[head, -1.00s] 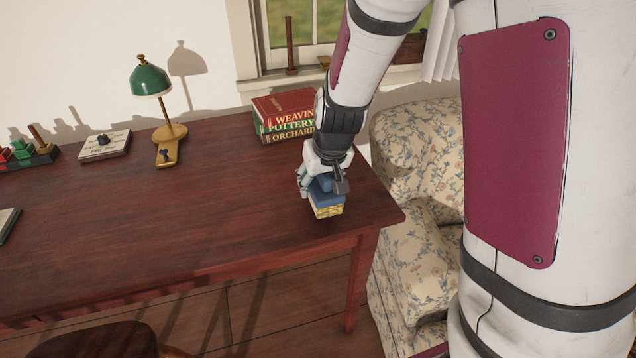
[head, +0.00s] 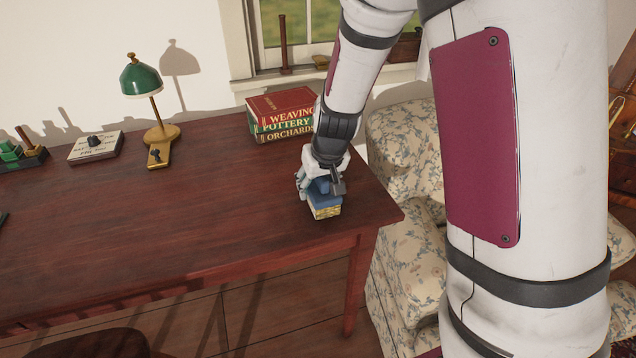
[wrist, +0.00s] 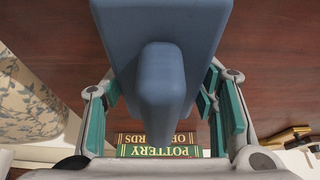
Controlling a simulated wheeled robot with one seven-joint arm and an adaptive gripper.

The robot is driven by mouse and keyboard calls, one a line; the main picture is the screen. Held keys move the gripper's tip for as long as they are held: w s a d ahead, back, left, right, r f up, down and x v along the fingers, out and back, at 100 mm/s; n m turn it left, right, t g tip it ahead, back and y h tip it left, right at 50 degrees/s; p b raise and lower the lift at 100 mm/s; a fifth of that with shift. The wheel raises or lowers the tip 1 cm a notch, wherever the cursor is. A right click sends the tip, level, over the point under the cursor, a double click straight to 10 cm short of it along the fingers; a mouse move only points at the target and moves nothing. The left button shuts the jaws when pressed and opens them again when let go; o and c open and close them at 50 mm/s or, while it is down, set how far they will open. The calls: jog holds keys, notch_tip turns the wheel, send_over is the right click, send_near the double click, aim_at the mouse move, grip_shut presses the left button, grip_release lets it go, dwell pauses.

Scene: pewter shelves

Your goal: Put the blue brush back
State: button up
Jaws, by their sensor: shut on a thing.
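The blue brush (head: 321,198) has a blue block body and pale yellow bristles pointing down. It is near the right end of the wooden desk (head: 180,235). My gripper (head: 322,183) is shut on it from above. I cannot tell whether the bristles touch the desk top. In the wrist view the brush's blue back and raised grip (wrist: 165,75) fill the middle, with the teal-padded fingers of my gripper (wrist: 163,110) on both sides. The bristles are hidden in the wrist view.
A stack of books (head: 280,115) stands just behind my gripper. A floral armchair (head: 405,180) is beside the desk. The middle of the desk is clear.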

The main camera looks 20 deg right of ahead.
aim_at(325, 180)
jog(key=o, duration=1)
jog(key=p+v, duration=0.4)
jog(key=v, duration=0.7)
jog(key=shift+r+p, duration=0.35)
jog(key=shift+s+r, duration=0.4)
jog(key=shift+r, duration=0.2)
jog(key=s+r+g, duration=0.1)
jog(key=s+r, duration=0.2)
jog(key=s, duration=0.7)
jog(key=s+r+g, duration=0.1)
jog(key=s+r, duration=0.3)
jog(key=s, duration=0.6)
jog(key=s+r, duration=0.3)
jog(key=s, duration=0.8)
jog(key=shift+r+g, duration=0.4)
notch_tip(325, 180, up, 13)
jog(key=t+p, duration=0.2)
jog(key=p, duration=0.9)
jog(key=shift+d+p, duration=0.15)
jog(key=shift+p, duration=0.15)
